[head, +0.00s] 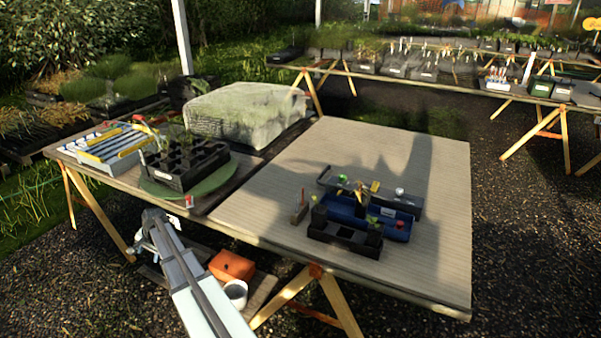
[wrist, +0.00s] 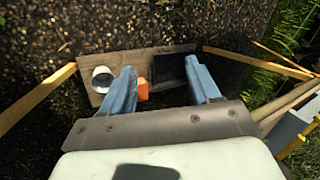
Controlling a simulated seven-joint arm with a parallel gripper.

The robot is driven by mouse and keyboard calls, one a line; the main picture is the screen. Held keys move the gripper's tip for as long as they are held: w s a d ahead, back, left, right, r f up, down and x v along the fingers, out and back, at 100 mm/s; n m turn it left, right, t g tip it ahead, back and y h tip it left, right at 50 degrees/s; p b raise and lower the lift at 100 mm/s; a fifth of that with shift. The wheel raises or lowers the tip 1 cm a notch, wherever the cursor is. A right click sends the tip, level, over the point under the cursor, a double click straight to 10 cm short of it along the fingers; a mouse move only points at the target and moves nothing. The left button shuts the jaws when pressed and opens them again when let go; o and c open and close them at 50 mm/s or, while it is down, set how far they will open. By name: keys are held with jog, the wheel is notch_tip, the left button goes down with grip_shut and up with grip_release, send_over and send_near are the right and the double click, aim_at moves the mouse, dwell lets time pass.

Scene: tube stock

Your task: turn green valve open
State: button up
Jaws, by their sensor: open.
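A small green knob (head: 342,178), which looks like the green valve, sits at the back left of the dark and blue tray assembly (head: 375,210) on the right-hand tabletop. It is too small for me to tell its handle's angle. My gripper (head: 150,240) is at the front left of the table, low by its edge and far from the knob. In the wrist view my gripper (wrist: 160,68) has two blue fingers wide apart with nothing held between them. The green knob is not in the wrist view.
A wooden board (wrist: 150,62) below the table holds a white pot (wrist: 103,77), an orange block (wrist: 142,90) and a dark tray (wrist: 176,68). A black seedling tray (head: 185,165) stands on the left. The right-hand tabletop (head: 430,265) is clear around the assembly.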

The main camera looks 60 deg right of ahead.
jog(key=w+d+r+m+t+h, duration=0.1)
jog(key=w+d+r+m+t, duration=0.3)
jog(key=d+r, duration=1.1)
jog(key=s+d+r+m+g+h, duration=0.2)
jog(key=s+d+r, duration=0.1)
jog(key=d+r, duration=0.8)
jog(key=m+g+y, duration=0.2)
jog(key=m+g, duration=0.5)
jog(key=m, duration=0.1)
send_over(342, 176)
jog(key=f, duration=1.2)
jog(key=shift+d, duration=0.2)
jog(key=shift+c, duration=0.4)
